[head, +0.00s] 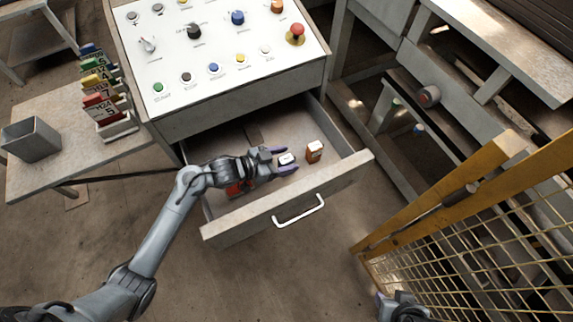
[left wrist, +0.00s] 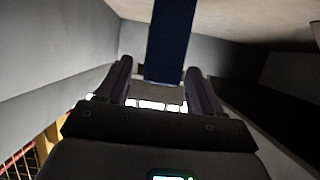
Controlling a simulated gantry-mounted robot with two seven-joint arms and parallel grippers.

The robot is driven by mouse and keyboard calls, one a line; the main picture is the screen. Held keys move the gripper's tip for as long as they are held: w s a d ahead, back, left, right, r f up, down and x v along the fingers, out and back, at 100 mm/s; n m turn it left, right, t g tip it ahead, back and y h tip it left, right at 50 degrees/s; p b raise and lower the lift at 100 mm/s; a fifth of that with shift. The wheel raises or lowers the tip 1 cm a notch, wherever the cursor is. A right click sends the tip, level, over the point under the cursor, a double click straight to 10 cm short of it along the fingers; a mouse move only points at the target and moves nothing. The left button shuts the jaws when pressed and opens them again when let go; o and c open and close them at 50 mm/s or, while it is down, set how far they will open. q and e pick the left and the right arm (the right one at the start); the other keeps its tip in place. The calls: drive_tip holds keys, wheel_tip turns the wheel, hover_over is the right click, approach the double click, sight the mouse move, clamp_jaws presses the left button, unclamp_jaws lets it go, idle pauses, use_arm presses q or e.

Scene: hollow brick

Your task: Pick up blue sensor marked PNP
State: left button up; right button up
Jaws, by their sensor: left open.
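My left gripper (head: 283,160) is inside the open drawer, with its purple fingers apart. Between them is a small block with a pale top (head: 287,158). In the left wrist view the block between the fingers is dark blue (left wrist: 172,38), fitting the blue sensor. The fingers (left wrist: 158,70) stand on either side of its near end, with a visible gap on the right. No PNP mark is readable. My right gripper (head: 392,300) shows only partly at the bottom edge, and its jaws are unclear.
An orange-brown block (head: 314,151) stands to the right in the drawer (head: 352,166). A red thing (head: 236,188) lies partly hidden beneath my left wrist. The control panel (head: 225,70) rises behind the drawer. A yellow mesh gate (head: 480,200) stands at right. A grey bin (head: 30,140) is on the left table.

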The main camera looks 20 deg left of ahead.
use_arm(q)
drive_tip(key=shift+w+d+f, duration=0.25)
drive_tip(key=c, duration=1.1)
drive_tip(key=shift+r, duration=0.15)
